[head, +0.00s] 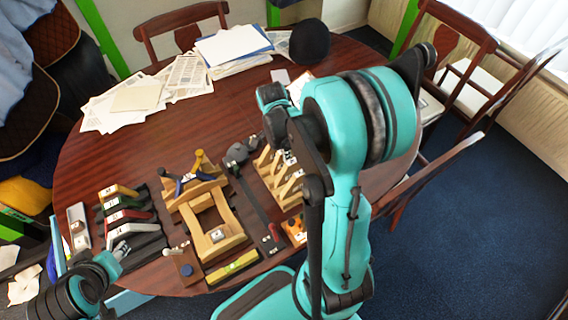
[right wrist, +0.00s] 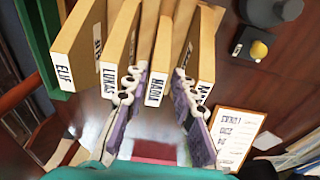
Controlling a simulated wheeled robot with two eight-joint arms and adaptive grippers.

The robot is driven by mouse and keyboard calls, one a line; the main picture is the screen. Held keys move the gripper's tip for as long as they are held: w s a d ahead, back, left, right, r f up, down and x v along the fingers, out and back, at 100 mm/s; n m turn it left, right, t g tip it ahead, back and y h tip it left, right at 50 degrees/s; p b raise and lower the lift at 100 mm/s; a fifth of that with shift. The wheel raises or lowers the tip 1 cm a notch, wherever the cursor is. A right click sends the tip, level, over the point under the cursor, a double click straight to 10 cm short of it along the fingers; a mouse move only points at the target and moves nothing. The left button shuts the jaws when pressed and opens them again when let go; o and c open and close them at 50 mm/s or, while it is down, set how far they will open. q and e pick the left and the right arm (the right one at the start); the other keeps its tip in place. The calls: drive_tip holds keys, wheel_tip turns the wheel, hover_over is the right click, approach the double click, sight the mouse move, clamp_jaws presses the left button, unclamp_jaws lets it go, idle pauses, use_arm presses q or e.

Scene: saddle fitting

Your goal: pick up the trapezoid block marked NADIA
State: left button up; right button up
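The trapezoid block marked NADIA (right wrist: 166,50) is a tan wooden piece standing on edge in a row of similar blocks, its label facing my right gripper (right wrist: 158,92). The two purple-grey fingers of that gripper are apart, one on each side of the NADIA block's labelled end. I cannot tell whether they touch it. In the head view the block row (head: 281,178) stands right of the middle of the table, partly hidden by my right arm. My left gripper (head: 90,278) is at the lower left, its fingers unclear.
Neighbouring blocks marked ELIF (right wrist: 78,42) and LUKAS (right wrist: 117,45) stand left of NADIA, and another partly hidden block (right wrist: 207,50) stands close on the right. A wooden saddle fixture (head: 207,215) and papers (head: 150,95) lie on the round table (head: 95,165).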

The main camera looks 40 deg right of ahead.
drive_tip(key=f+b, duration=0.1)
drive_tip(key=f, duration=0.1)
drive_tip(key=d+f+b, duration=0.1)
drive_tip(key=f, duration=0.2)
drive_tip(key=shift+s+f+b, duration=0.1)
drive_tip(key=shift+s+b, duration=0.1)
drive_tip(key=shift+b, duration=0.15)
clamp_jaws()
